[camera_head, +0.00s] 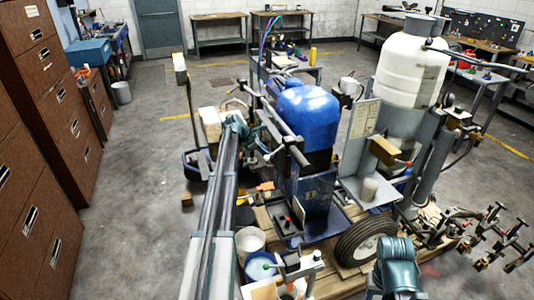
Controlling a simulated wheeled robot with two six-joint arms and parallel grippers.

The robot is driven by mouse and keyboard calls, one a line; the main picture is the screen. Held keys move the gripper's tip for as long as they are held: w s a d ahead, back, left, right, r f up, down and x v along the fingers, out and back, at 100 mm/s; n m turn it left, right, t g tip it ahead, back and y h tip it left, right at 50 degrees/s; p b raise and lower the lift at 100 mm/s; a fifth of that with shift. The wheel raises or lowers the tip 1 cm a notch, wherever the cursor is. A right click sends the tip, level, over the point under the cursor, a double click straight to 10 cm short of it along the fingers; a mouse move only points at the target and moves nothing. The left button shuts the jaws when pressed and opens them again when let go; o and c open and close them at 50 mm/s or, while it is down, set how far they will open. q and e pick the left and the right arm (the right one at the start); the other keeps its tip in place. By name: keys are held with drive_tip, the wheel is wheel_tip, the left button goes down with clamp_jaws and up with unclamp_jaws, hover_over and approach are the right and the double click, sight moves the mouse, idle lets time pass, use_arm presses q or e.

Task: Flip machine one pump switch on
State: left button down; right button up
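A line striper with a blue tank (308,112) stands on a wooden pallet in the middle. Another machine with a tall white tank (408,68) stands to its right. I cannot tell which is machine one. A small dark box (288,222) with a red detail sits low on the blue machine; whether it holds the pump switch is too small to tell. My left arm reaches up from the bottom, and its teal wrist bends toward the blue machine's left side. My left gripper (268,153) is near the frame bars there, its fingers unclear. My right arm's teal joint shows at bottom right; its gripper is out of sight.
Brown drawer cabinets (45,130) line the left side. A black wheel (367,242) and metal spray arms (500,225) lie at lower right. Grey floor is open at left, between cabinets and machine.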

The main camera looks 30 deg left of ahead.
use_arm(q)
drive_tip(key=c, duration=0.9)
unclamp_jaws()
drive_tip(key=shift+c, duration=0.2)
drive_tip(key=p+v, duration=1)
drive_tip(key=v, duration=0.3)
drive_tip(key=shift+s+r+p, duration=0.25)
drive_tip(key=shift+r+p, duration=0.05)
drive_tip(key=shift+p, duration=0.05)
drive_tip(key=shift+a, duration=0.2)
